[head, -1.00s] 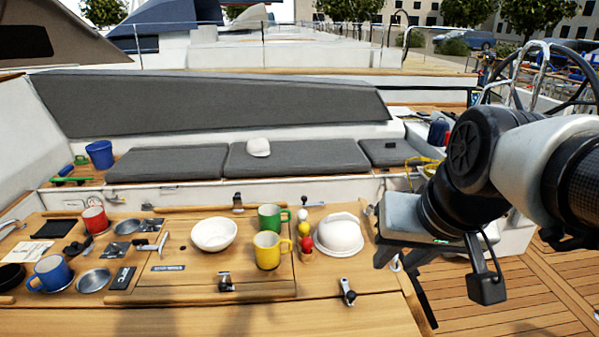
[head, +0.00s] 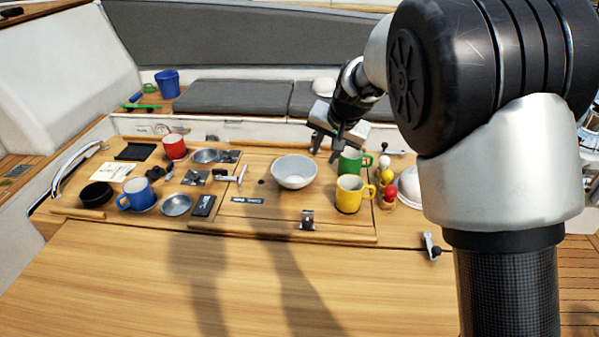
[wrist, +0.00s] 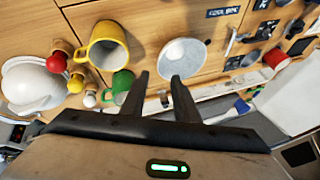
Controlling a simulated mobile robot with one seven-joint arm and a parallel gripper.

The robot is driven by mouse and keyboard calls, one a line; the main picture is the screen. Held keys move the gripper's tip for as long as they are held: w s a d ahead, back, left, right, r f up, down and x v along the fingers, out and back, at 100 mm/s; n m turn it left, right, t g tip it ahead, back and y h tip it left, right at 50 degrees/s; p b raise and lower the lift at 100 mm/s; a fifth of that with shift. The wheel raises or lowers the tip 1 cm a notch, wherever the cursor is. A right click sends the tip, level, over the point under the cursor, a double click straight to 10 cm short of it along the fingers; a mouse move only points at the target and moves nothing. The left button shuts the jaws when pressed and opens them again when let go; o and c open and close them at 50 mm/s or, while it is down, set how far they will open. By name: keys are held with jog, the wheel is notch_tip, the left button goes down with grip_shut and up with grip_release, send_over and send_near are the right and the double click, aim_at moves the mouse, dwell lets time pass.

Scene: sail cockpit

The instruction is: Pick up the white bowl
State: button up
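The white bowl (head: 294,173) stands upright on the wooden table, left of the green mug (head: 350,162) and the yellow mug (head: 350,193). It looks empty. My gripper (head: 325,150) is above the table, behind and slightly right of the bowl in the head view, with its fingers pointing down. In the wrist view my gripper (wrist: 158,78) is open and nothing is between the fingers. There the bowl (wrist: 184,58) lies just beyond the right fingertip, apart from it as far as I can tell.
Egg-shaped items in holders (head: 386,178) and a white helmet-like object (head: 409,186) stand right of the mugs. A red mug (head: 175,147), a blue mug (head: 137,194), metal dishes (head: 176,205) and small tools lie to the left. The table's near part (head: 150,280) is clear.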

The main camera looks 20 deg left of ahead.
jog(key=p+x, duration=0.2)
jog(key=x, duration=1.3)
jog(key=shift+w+f, duration=0.15)
grip_shut()
